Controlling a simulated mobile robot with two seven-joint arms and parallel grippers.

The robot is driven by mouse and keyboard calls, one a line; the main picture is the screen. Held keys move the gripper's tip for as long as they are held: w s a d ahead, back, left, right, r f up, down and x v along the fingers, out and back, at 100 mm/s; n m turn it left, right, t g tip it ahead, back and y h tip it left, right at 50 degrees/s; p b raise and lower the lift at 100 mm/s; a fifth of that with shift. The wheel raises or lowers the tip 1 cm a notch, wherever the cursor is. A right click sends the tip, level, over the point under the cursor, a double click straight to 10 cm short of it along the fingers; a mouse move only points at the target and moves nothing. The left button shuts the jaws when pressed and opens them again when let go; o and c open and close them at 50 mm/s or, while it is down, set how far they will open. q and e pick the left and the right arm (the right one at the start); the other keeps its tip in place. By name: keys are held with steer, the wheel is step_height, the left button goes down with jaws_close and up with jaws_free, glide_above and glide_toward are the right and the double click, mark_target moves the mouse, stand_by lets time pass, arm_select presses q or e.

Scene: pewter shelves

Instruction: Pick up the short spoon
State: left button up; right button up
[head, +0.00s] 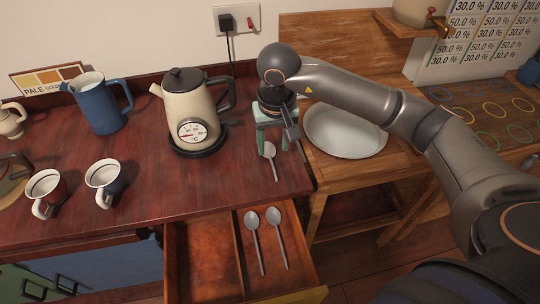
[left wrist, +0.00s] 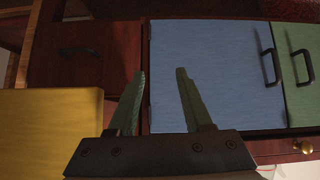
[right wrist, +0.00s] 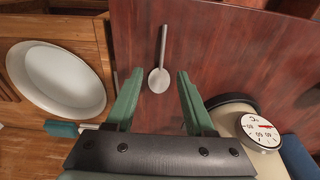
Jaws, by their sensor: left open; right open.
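A small grey metal spoon (head: 274,172) lies on the dark red counter near its right end. It looks shorter than the two spoons in the open drawer, the left one (head: 253,226) and the right one (head: 276,224). My right gripper (head: 273,149) points down over the counter spoon's bowl, open and empty. In the right wrist view the spoon (right wrist: 162,55) lies with its bowl between the open fingertips and its handle pointing away. My left gripper (left wrist: 160,74) is open and empty in front of the cabinet fronts; it does not show in the head view.
A cream kettle (head: 185,102) with a dial stands left of my right gripper. A white oval dish (head: 345,132) sits on the wooden stand to the right. A blue pitcher (head: 98,104) and two mugs are further left. The open drawer (head: 202,262) juts out in front.

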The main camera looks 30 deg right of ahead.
mark_target(271, 159)
steer(key=shift+w+f+p, duration=0.1)
steer(key=shift+w+f, duration=0.1)
steer(key=shift+f, duration=0.7)
steer(key=shift+w+f+p, duration=0.15)
steer(key=shift+f, duration=0.7)
steer(key=shift+w+f+p, duration=0.1)
steer(key=shift+w+f, duration=0.1)
steer(key=shift+f, duration=0.7)
jaws_close()
